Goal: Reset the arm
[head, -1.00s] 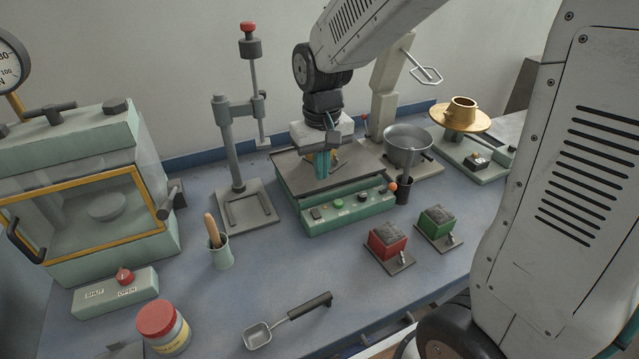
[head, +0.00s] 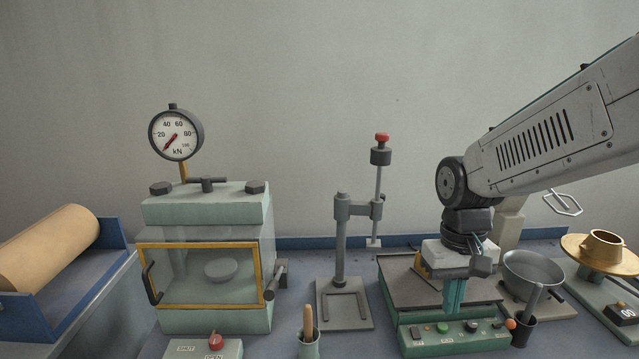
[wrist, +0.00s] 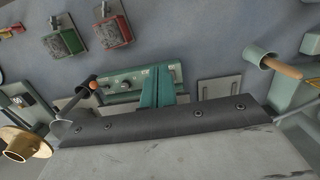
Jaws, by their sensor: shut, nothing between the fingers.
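My gripper (head: 454,306) hangs at the end of my arm over the green machine (head: 455,340) with the dark flat top, at the right of the head view. Its teal fingers are together with nothing between them. In the wrist view the closed fingers (wrist: 156,88) point toward the machine's button panel (wrist: 122,82). I cannot tell the exact gap between the fingertips and the machine.
A press with a clear yellow-framed door (head: 200,275) and a dial gauge (head: 176,135) stand left. A grey stand (head: 341,245) is left of my gripper. A grey bowl (head: 533,268) and a brass funnel (head: 603,248) stand right. A tan roll (head: 50,250) lies far left.

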